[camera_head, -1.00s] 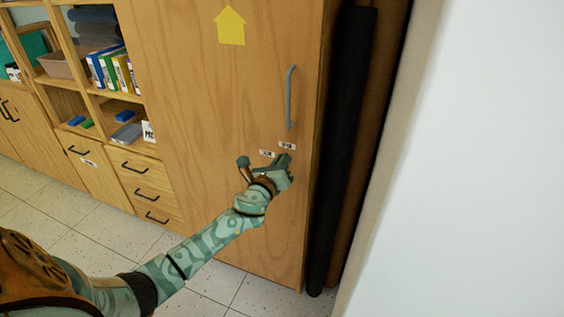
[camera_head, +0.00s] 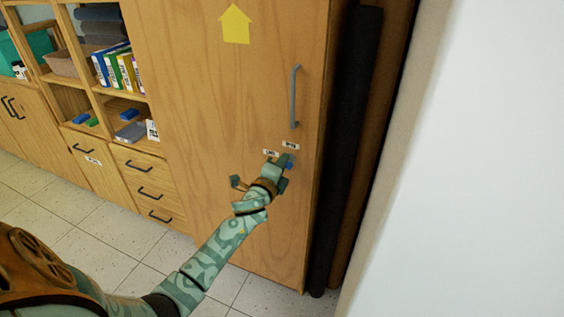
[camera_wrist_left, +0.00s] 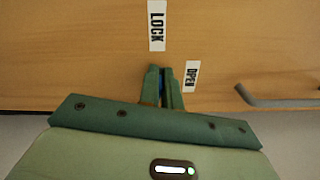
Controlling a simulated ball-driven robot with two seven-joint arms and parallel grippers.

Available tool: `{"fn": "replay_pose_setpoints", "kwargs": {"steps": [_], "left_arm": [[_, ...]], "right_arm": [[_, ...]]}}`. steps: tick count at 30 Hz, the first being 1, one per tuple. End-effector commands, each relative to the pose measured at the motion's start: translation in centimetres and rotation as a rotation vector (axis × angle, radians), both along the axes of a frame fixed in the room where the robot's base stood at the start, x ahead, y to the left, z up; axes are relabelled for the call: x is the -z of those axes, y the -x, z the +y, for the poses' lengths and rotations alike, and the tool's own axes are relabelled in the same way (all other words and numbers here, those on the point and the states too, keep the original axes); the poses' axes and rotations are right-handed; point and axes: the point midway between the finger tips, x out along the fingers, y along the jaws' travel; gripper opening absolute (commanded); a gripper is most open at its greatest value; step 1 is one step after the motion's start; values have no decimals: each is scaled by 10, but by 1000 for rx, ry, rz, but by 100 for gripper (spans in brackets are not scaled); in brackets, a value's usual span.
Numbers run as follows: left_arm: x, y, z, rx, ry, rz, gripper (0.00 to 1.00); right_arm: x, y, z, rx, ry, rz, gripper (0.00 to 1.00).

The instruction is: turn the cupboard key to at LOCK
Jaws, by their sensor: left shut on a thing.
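The tall wooden cupboard (camera_head: 215,120) fills the middle of the head view, with a grey bar handle (camera_head: 294,97). My left gripper (camera_head: 281,160) is at its door, just below two white labels. It is shut on the key, which shows as a bit of blue (camera_head: 289,165) beside the fingers. In the left wrist view a sliver of the blue key (camera_wrist_left: 161,82) shows between the fingertips (camera_wrist_left: 161,74). The LOCK label (camera_wrist_left: 156,25) lies straight ahead of the fingers, and the OPEN label (camera_wrist_left: 191,77) lies to their right. Most of the key is hidden. My right gripper is not in view.
A yellow arrow (camera_head: 235,25) marks the door. Shelves with binders (camera_head: 119,68) and drawers (camera_head: 149,190) stand to the left. A black roll (camera_head: 345,150) leans right of the cupboard, next to a white surface (camera_head: 470,180). Floor (camera_head: 85,222) lies clear below.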

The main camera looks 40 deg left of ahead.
Motion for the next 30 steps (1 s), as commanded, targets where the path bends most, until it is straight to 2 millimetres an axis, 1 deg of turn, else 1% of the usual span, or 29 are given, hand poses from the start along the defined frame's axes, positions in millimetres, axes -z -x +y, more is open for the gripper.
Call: {"fn": "replay_pose_setpoints", "kwargs": {"steps": [6,12,19,30], "left_arm": [[4,0,-1,1,133,-28,0],[5,0,-1,1,204,-45,0],[5,0,-1,2,237,-52,0],[5,0,-1,2,240,-54,0]], "right_arm": [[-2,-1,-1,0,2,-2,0],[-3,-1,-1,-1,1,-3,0],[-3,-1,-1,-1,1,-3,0],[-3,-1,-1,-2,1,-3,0]]}}
